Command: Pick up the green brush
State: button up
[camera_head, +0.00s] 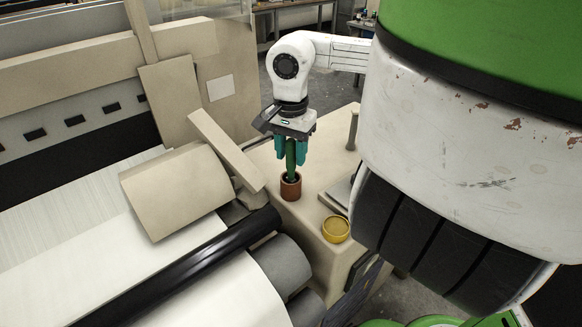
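The green brush (291,163) stands upright in a small reddish-brown cup (290,190) on the beige machine top. My gripper (291,152) points straight down above the cup. Its two teal fingers are on either side of the brush's upper part, one to the left and one to the right. From this view I cannot tell whether the fingers touch the brush or leave a small gap. The brush's top is hidden by the gripper body, and its lower end is hidden inside the cup.
A yellow bowl (335,229) sits right of and nearer than the cup. A slanted beige bar (226,151) and a beige cover (179,189) stand to the left. A black roller (190,268) runs below them. A short post (352,131) stands at the right.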

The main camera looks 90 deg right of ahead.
grip_shut()
jog(key=shift+r, duration=0.1)
